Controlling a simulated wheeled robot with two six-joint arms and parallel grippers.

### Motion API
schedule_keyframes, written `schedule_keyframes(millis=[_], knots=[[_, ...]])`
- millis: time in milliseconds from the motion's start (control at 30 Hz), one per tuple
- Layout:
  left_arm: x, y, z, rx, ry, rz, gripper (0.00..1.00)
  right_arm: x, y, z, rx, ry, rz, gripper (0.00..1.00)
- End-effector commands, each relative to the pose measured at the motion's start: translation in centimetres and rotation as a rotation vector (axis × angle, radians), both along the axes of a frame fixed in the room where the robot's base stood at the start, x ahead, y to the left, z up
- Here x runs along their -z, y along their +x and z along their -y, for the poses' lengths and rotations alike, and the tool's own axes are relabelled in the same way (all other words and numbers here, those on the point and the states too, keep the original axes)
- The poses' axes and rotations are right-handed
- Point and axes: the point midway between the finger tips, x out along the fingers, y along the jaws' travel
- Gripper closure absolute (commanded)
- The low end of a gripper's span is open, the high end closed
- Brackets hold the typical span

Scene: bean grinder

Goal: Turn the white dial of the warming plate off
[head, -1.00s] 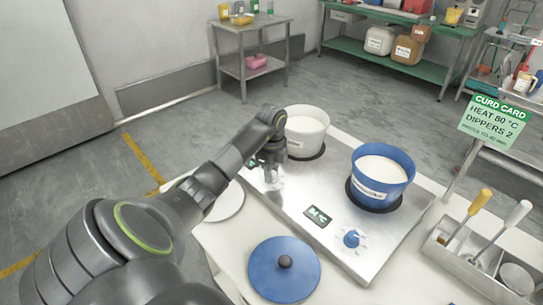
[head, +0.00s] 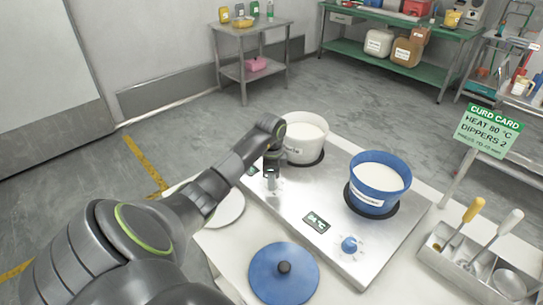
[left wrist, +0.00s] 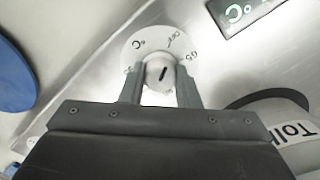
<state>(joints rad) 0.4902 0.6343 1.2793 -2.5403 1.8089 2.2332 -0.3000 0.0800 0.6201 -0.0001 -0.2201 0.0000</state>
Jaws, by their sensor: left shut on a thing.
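The warming plate (head: 330,262) is a steel slab with a white dial and a blue dial (head: 349,244). In the left wrist view the white dial (left wrist: 161,74) sits on a pale printed scale, with a short dark mark on its face. The mark lies roughly in line with the small print at the scale's upper right; I cannot tell which end points. My left gripper (head: 271,180) is at the plate's left part, its fingers on both sides of the white dial, shut on it. It largely hides the dial in the head view. My right gripper is not in view.
A white pot (head: 304,152) stands just behind my left gripper; a blue pot (head: 374,203) stands to the right. A green-lit display (head: 316,222) is on the plate. A blue lid (head: 265,278) lies in front, and a tray of dippers (head: 440,268) stands at right.

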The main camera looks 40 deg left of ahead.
Motion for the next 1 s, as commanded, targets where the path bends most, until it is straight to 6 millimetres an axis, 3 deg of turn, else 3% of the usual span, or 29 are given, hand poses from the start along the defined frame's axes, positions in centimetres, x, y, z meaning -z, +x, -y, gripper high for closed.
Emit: schedule_keyframes(millis=[233, 267, 433, 767, 867, 1000], knots=[[0.1, 0.0, 0.0, -0.003, -0.001, -0.002, 0.94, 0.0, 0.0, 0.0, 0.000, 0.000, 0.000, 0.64], [0.1, 0.0, 0.0, -0.003, -0.001, -0.002, 0.70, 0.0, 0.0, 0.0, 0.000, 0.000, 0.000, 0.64], [0.1, 0.0, 0.0, -0.002, -0.001, -0.001, 0.49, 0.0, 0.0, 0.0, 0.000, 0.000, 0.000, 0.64], [-0.3, 0.0, 0.0, 0.000, 0.000, 0.001, 0.49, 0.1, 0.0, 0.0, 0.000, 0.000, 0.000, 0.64], [-1.3, 0.1, 0.0, 0.000, 0.000, 0.003, 0.49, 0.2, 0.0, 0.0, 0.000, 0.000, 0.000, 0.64], [-4.1, 0.1, -0.1, 0.001, 0.002, 0.005, 0.49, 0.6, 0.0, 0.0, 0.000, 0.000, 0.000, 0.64]])
